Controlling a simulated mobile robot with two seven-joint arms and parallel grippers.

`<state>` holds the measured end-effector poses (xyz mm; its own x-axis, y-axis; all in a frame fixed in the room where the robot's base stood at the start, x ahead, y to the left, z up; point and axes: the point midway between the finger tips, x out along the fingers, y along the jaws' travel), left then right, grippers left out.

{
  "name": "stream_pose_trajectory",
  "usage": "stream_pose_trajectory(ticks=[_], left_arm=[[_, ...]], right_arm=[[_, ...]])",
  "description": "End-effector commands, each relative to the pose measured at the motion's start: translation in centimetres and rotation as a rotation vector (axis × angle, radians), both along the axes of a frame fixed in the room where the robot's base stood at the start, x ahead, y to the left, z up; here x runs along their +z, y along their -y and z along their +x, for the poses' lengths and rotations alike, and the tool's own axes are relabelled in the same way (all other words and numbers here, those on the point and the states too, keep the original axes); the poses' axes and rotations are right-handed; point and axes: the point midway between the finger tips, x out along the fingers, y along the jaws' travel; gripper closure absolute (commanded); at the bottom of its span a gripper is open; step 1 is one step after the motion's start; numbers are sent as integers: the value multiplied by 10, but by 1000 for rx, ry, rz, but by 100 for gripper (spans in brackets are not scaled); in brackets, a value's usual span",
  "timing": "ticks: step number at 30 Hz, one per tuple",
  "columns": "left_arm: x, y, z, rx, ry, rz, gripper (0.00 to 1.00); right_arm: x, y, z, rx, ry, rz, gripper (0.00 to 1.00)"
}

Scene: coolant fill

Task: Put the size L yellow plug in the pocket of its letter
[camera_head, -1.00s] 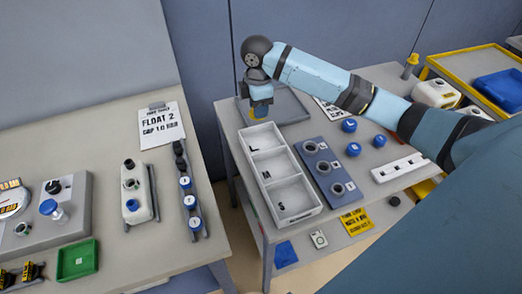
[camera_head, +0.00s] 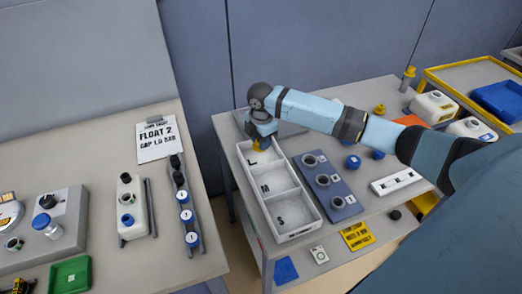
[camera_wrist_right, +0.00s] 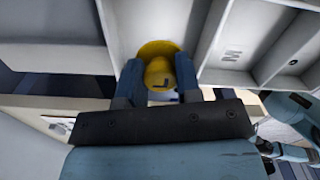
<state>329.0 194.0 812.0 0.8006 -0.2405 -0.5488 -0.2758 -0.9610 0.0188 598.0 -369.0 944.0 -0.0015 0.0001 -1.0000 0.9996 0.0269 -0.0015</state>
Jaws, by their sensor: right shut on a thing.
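My right gripper (camera_head: 259,136) is shut on the yellow plug (camera_head: 260,145) at the far end of the white tray. The white tray (camera_head: 310,216) has three pockets marked L, M and S. The plug is over or inside the L pocket; I cannot tell whether it touches the floor. My left gripper is not in view.
A blue-grey plate (camera_head: 345,212) with three round ports stands right of the tray. Blue caps (camera_head: 353,162) lie beyond it. A white slotted bar (camera_head: 396,182) is further right. A left table holds a white bottle (camera_head: 131,190) and a green tray (camera_head: 70,274).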

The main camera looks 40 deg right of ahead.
Motion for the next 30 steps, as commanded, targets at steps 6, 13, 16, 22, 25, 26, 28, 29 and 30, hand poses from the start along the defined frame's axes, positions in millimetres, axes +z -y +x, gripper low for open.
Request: stream_pose_trajectory(ticks=[6,13,16,22,25,26,28,29,30], left_arm=[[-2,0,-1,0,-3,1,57],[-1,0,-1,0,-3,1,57],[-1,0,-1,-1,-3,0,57],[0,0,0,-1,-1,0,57],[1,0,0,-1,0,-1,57],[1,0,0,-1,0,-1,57],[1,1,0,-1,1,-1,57],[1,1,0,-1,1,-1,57],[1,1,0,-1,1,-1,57]], right_arm=[[-16,0,0,1,0,0,92],[-48,0,0,0,-1,0,92],[-49,0,0,0,2,-1,92],[-50,0,0,0,1,-1,92],[-52,0,0,0,1,-1,64],[-52,0,0,0,1,-1,57],[-52,0,0,0,1,-1,43],[-52,0,0,0,1,-1,43],[-52,0,0,0,1,-1,43]])
